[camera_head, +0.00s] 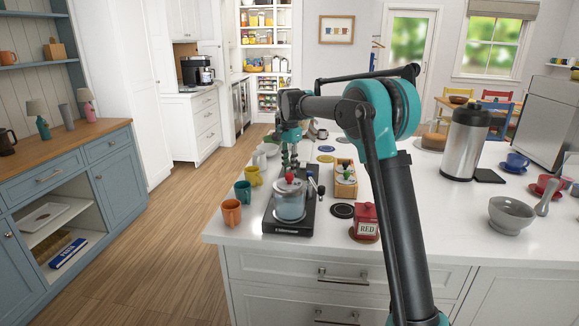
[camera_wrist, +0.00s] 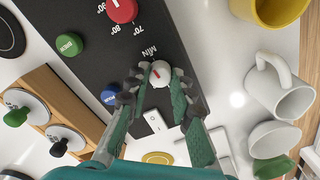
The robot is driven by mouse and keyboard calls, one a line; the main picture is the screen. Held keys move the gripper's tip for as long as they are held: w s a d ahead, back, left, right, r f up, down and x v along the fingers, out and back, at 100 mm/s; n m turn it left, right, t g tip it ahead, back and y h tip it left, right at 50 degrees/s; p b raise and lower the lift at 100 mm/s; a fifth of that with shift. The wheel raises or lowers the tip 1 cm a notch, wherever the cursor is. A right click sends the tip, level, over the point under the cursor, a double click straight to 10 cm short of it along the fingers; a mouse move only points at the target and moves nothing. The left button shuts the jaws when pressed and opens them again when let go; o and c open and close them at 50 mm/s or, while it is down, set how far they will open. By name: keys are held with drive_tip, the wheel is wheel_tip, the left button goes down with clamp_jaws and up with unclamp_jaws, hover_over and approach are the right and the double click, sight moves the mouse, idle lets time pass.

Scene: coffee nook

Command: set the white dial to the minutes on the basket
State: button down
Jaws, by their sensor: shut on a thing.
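The white dial (camera_wrist: 161,71) with a red pointer mark sits on the black brewer base (camera_wrist: 95,60), by the word MIN. My gripper (camera_wrist: 162,84) is shut on the dial, one finger on each side. In the head view my gripper (camera_head: 291,158) reaches down at the far end of the black base (camera_head: 290,229). A glass vessel with a red knob (camera_head: 290,199) stands on the near end. Two round pieces with a green knob (camera_wrist: 16,117) and a black knob (camera_wrist: 56,149) sit in a wooden holder; I cannot read any minutes on them.
A red dial (camera_wrist: 121,9) with degree marks, a green button (camera_wrist: 69,44), a blue button (camera_wrist: 110,96) and a white switch (camera_wrist: 154,120) are on the base.

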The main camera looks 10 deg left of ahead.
drive_tip(key=shift+m, duration=0.7)
drive_tip(key=c, duration=1.3)
unclamp_jaws()
wheel_tip(320, 180, up, 12)
